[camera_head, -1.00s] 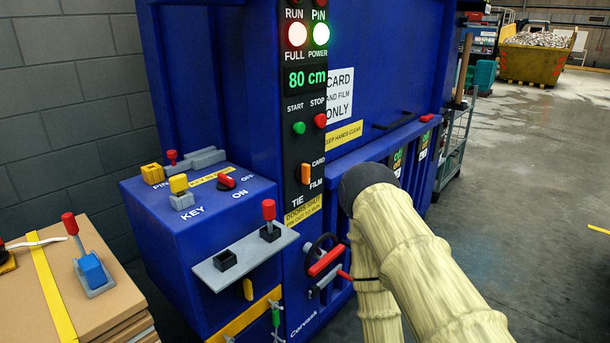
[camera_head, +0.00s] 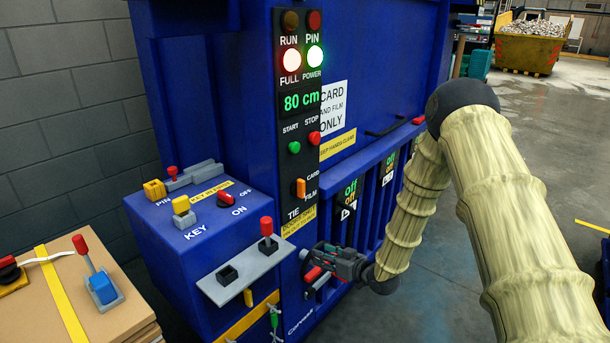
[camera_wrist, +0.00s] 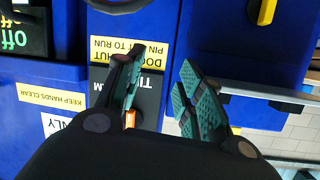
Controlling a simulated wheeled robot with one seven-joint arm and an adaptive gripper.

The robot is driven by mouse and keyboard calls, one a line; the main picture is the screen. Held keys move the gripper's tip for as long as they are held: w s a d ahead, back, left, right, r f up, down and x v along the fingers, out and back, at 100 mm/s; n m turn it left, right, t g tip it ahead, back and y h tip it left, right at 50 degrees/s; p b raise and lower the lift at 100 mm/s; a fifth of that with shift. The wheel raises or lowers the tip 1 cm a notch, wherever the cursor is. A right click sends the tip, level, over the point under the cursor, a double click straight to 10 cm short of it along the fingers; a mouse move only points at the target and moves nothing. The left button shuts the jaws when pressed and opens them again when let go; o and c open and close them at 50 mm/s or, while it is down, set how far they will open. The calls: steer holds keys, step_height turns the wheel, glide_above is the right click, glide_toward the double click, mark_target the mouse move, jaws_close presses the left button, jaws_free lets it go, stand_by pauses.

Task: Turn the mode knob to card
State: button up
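The mode knob (camera_head: 300,187) is a small orange handle on the black control strip, beside the labels CARD and FILM. It looks roughly vertical; I cannot tell which label it points to. My gripper (camera_head: 318,258) is below and slightly right of the knob in the head view, in front of the handwheel area and apart from the knob. In the wrist view my gripper (camera_wrist: 157,68) is open, with nothing held between its fingers. A bit of the orange knob (camera_wrist: 130,118) shows beside the left finger, low in the picture; the rest is hidden by the gripper.
A handwheel (camera_head: 306,262) sits partly behind my gripper. A grey shelf (camera_head: 222,292) with a red-topped lever (camera_head: 266,227) juts out to the left. The key box (camera_head: 160,245) stands further left. Open floor (camera_head: 560,180) lies to the right.

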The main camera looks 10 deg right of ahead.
mark_target(304, 185)
steer(key=w+d+r+n+t+y+p, duration=0.15)
steer(key=w+r, duration=0.25)
steer(key=r, duration=0.5)
steer(key=w+d+r+n+t+y+p, duration=0.15)
steer(key=w+r, duration=0.25)
steer(key=r, duration=0.4)
steer(key=shift+g+y, duration=0.3)
steer(key=shift+g, duration=0.2)
steer(key=p+x, duration=0.3)
steer(key=x, duration=0.5)
steer(key=shift+w, duration=0.1)
steer(key=shift+p+x, duration=0.3)
steer(key=shift+x, duration=0.6)
steer(key=shift+c, duration=0.5)
jaws_close()
